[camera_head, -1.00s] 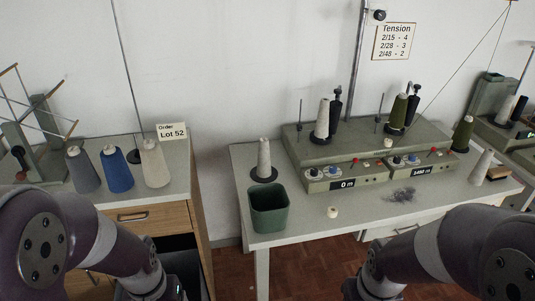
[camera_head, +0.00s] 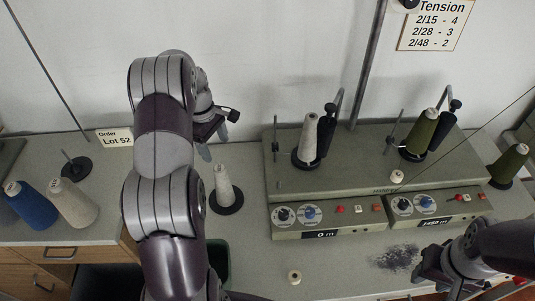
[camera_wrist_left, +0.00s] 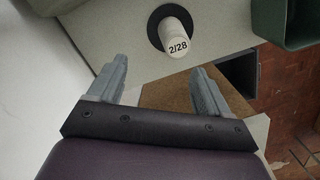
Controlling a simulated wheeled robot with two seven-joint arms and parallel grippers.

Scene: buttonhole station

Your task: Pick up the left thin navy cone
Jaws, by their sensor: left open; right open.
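No cone in view is clearly navy. A slim dark, nearly black shape (camera_head: 325,137) stands beside a pale cone (camera_head: 309,138) on the left of the winder. A similar dark shape (camera_head: 446,128) stands beside an olive cone (camera_head: 422,132); I cannot tell if either is a cone. A blue cone (camera_head: 32,206) is at the far left. My left gripper (camera_head: 218,132) is open and empty, above the table left of the winder. In the left wrist view its fingers (camera_wrist_left: 158,82) are apart, below a pale cone marked 2/28 (camera_wrist_left: 176,38). My right gripper (camera_head: 432,268) is open near the front right.
The pale 2/28 cone (camera_head: 224,187) stands on a black disc. A green bin (camera_wrist_left: 298,22) is partly hidden behind my left arm in the head view. A dark fluff patch (camera_head: 396,258) lies in front of the winder (camera_head: 350,176).

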